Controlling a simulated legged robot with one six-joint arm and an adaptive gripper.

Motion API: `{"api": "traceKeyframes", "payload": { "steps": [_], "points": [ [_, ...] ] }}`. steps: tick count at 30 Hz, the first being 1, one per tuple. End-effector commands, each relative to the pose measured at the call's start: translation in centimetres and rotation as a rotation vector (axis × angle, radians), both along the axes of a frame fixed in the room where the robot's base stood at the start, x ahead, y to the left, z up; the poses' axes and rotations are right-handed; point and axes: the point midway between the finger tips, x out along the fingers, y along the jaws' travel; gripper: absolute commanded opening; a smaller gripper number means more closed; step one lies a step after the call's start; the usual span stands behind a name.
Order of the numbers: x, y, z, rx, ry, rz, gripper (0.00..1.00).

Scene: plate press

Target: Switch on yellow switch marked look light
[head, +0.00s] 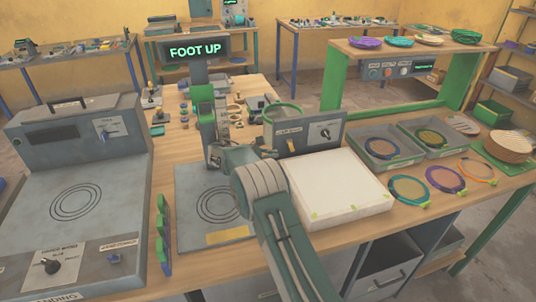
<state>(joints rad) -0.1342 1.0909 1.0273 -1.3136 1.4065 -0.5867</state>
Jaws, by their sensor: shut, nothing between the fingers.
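A small yellow switch (291,146) sits on the upright grey panel (309,140) behind the white block, under a label too small to read. I cannot tell whether it is on or off. My arm comes up from the bottom edge and bends left at its end. My gripper (214,158) is at the foot of the press column, left of the yellow switch and apart from it. It is shut and empty, and its fingertips are small and partly hidden by my arm.
A white block (333,188) lies in front of the panel. A dark knob (325,133) is right of the switch. The press column (203,110) with a "FOOT UP" display (195,50) stands left. Grey trays (376,163) and colored rings are right. A grey machine (75,150) fills the left.

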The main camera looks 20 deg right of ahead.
Motion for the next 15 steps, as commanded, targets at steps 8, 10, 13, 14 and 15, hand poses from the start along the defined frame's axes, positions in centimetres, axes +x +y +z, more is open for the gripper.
{"api": "traceKeyframes", "payload": {
  "steps": [8,10,13,14,15],
  "points": [
    [0.6,-4.4,-1.3,0.000,-0.001,-0.002,0.00],
    [0.7,-4.9,-1.5,0.000,-0.001,-0.002,0.00],
    [0.7,-5.3,-1.7,-0.001,-0.001,-0.001,0.00],
    [0.7,-5.3,-1.7,-0.001,0.000,0.000,0.00],
    [0.8,-5.4,-1.7,0.000,0.000,0.000,0.00]
  ]
}}
